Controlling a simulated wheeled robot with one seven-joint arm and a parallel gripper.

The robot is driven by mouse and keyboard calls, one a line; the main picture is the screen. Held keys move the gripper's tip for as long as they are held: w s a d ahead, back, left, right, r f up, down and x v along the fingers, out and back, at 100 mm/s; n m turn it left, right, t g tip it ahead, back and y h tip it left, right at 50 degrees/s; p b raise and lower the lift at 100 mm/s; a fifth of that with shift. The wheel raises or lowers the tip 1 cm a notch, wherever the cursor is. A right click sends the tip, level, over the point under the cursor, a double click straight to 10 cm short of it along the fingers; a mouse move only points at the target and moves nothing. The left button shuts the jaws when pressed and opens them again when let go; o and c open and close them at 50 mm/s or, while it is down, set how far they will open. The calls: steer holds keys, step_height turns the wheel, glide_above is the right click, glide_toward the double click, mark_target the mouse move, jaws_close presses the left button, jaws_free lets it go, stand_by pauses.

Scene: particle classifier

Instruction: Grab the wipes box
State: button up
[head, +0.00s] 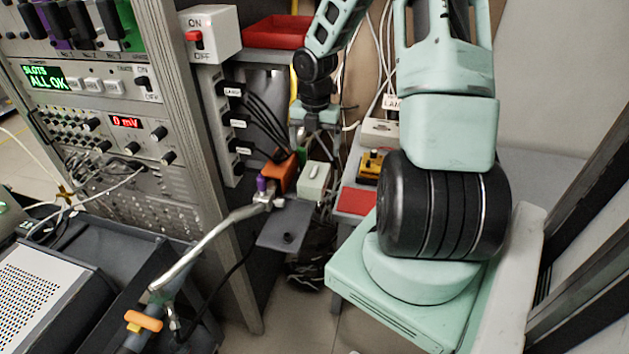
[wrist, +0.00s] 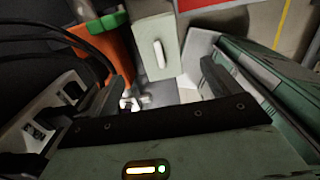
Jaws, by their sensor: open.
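The wipes box appears to be the small pale grey-green box (head: 313,182) with a white strip on its top, in the middle of the head view. It also shows at the top centre of the wrist view (wrist: 142,36). My gripper (head: 318,146) hangs above and just behind the box in the head view. In the wrist view the dark fingers of my gripper (wrist: 166,75) are spread apart, with nothing between them. The box lies beyond the fingertips, roughly in line with the gap. I cannot tell the exact distance to it.
An orange container (head: 283,174) stands close beside the box on the left. Black cables and a white outlet strip (head: 222,125) are left of my gripper. A yellow device (head: 372,164) and a red panel (head: 356,201) are to the right. A metal rod (head: 215,235) crosses in front.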

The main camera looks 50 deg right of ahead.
mark_target(314, 173)
step_height(314, 173, down, 6)
steer(key=shift+a+r, duration=0.1)
steer(key=shift+a+f+p, duration=0.15)
steer(key=shift+f+p, duration=0.15)
steer(key=shift+f, duration=2.3)
steer(key=c, duration=1.1)
